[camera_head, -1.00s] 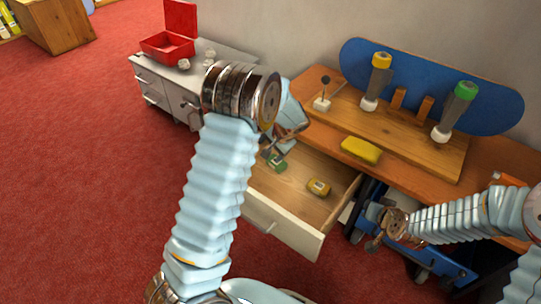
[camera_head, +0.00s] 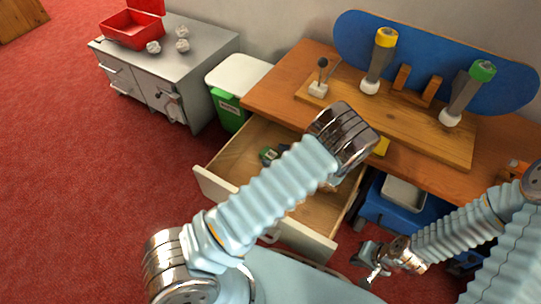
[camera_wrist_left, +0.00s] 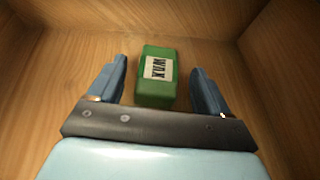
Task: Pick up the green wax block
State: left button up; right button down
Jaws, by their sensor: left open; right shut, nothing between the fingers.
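In the left wrist view, the green wax block (camera_wrist_left: 157,92) lies on the wooden drawer floor with a white WAX label facing up. My left gripper (camera_wrist_left: 160,68) is open, with its two blue fingers on either side of the block and a visible gap on both sides. In the head view, a small green shape (camera_head: 267,155) shows in the open drawer (camera_head: 232,164), and my left arm hides most of my left gripper and part of the drawer. My right gripper (camera_head: 371,275) is shut and empty, low at the right, in front of the bench.
The bench (camera_head: 270,95) carries a board with a yellow-topped tool (camera_head: 385,40) and a green-topped tool (camera_head: 481,70). A green bin (camera_head: 229,112) with a white lid stands left of it. A grey cabinet (camera_head: 195,50) holds a red box (camera_head: 130,38).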

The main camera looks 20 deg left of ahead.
aim_at(270, 154)
pick_arm(q)
jog(key=x, duration=0.4)
jog(key=shift+a, duration=0.25)
jog(key=shift+r, duration=0.1)
jog(key=c, duration=1.1)
